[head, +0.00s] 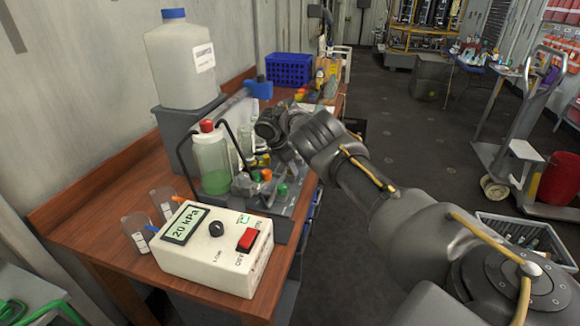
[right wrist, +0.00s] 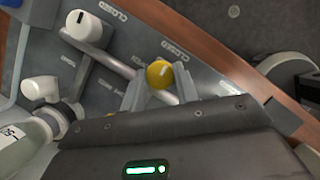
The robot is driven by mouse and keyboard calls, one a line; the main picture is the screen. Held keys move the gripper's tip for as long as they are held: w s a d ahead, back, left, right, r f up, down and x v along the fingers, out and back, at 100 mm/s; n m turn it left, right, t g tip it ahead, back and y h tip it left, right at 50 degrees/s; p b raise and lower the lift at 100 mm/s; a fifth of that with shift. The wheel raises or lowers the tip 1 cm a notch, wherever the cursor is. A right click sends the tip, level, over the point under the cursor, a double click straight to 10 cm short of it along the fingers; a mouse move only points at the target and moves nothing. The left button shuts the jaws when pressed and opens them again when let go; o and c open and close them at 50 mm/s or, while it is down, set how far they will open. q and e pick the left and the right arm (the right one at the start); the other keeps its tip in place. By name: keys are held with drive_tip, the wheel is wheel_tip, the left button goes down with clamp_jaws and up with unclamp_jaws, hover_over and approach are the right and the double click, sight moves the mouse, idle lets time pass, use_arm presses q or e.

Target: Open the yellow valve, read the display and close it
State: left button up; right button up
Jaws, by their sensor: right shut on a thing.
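The yellow valve (right wrist: 159,73) shows in the right wrist view as a round knob on a grey panel with printed labels. My right gripper (right wrist: 160,92) has one finger on each side of the knob and is shut on it. A CLOSED label is printed near the knob, but I cannot tell which setting its pale mark points to. In the head view my right arm reaches over the bench to the panel, and its fingertips are hard to make out. The display (head: 186,225) on a white box reads 20 kPa. My left gripper is not in view.
A white knob (right wrist: 84,26) sits beside the yellow one. The white box has a red switch (head: 247,239) and a black knob. A bottle of green liquid (head: 212,165), two beakers and a large white canister (head: 184,68) stand close by on the wooden bench (head: 95,205).

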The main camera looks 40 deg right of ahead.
drive_tip(key=o, duration=1)
drive_tip(key=v, duration=1.1)
drive_tip(key=shift+f, duration=0.1)
